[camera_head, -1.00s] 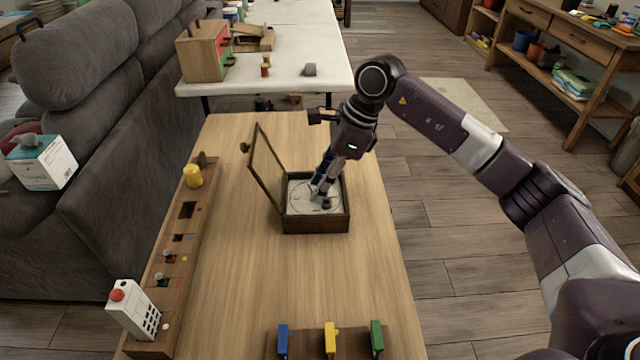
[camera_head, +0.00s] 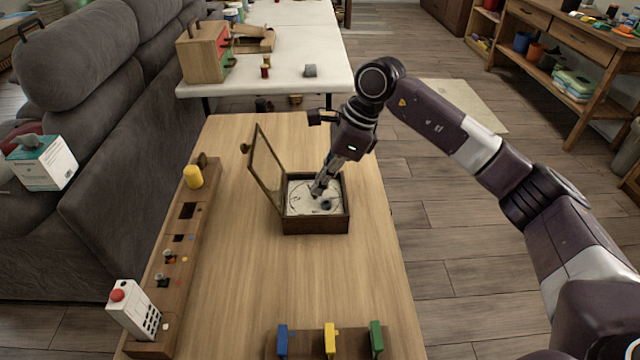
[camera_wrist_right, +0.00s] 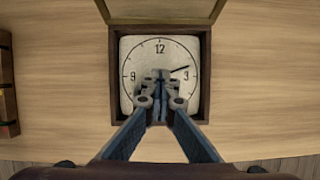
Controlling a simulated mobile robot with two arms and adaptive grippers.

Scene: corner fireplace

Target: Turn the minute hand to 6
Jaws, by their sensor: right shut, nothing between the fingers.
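The clock face (camera_head: 300,205) lies flat inside a dark wooden box (camera_head: 315,225) whose glazed lid (camera_head: 265,165) stands open to the left. In the right wrist view the pale dial (camera_wrist_right: 135,55) shows 12 at the top, 9 at left and 3 at right. A black hand (camera_wrist_right: 180,69) points between 2 and 3; I cannot tell whether another hand is hidden. My right gripper (camera_head: 318,190), also in the wrist view (camera_wrist_right: 160,78), is shut and empty over the dial's middle, covering the 6. I cannot tell whether it touches the dial. My left gripper is not in view.
A long wooden board (camera_head: 178,250) with a yellow knob (camera_head: 193,176) and a white keypad box (camera_head: 133,309) lies along the table's left side. Blue, yellow and green tabs (camera_head: 330,341) stand at the front edge. The wooden table (camera_head: 240,290) is clear around the box.

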